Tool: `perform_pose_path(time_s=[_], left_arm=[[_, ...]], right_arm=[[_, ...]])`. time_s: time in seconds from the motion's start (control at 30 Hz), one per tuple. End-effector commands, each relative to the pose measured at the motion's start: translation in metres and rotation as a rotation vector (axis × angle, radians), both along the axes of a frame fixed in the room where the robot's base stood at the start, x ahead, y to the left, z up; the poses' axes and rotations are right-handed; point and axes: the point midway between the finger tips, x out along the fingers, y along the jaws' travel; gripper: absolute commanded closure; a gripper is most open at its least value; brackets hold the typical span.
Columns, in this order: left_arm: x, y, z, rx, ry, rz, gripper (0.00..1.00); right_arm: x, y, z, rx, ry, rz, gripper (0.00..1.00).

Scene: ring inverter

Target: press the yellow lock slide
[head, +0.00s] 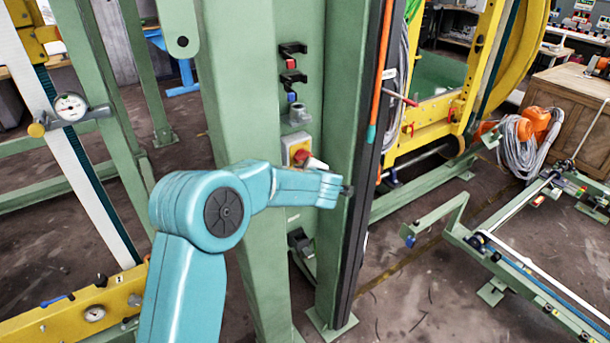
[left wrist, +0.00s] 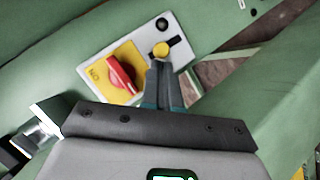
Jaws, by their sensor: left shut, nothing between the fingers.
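The yellow lock slide (left wrist: 161,49) is a small round knob on a black slot in a pale plate, seen in the left wrist view. Beside it, a red rotary handle (left wrist: 121,76) sits on a yellow plate marked ON. In the head view the switch box (head: 290,150) is partly behind my left arm, which hides the slide. My right gripper is not in view.
The box is on a green steel column (head: 240,80), with another green upright (head: 340,90) close to its right. Black brackets (head: 292,48) stick out above the box. An orange and teal rod (head: 380,80) stands along the right upright.

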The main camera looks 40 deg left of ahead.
Motion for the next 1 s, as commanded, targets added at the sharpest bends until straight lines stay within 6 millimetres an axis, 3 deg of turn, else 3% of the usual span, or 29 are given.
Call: perform_pose_path(time_s=[0.43, 0.7, 1.0], left_arm=[[0.003, 0.004, -0.004, 0.000, 0.000, 0.000, 1.00], [0.003, 0.004, -0.040, 0.000, 0.002, 0.001, 1.00], [0.003, 0.004, -0.040, 0.000, 0.001, 0.000, 1.00]], right_arm=[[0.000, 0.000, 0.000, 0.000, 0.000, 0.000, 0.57], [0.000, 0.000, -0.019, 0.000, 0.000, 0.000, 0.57], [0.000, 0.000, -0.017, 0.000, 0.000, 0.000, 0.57]])
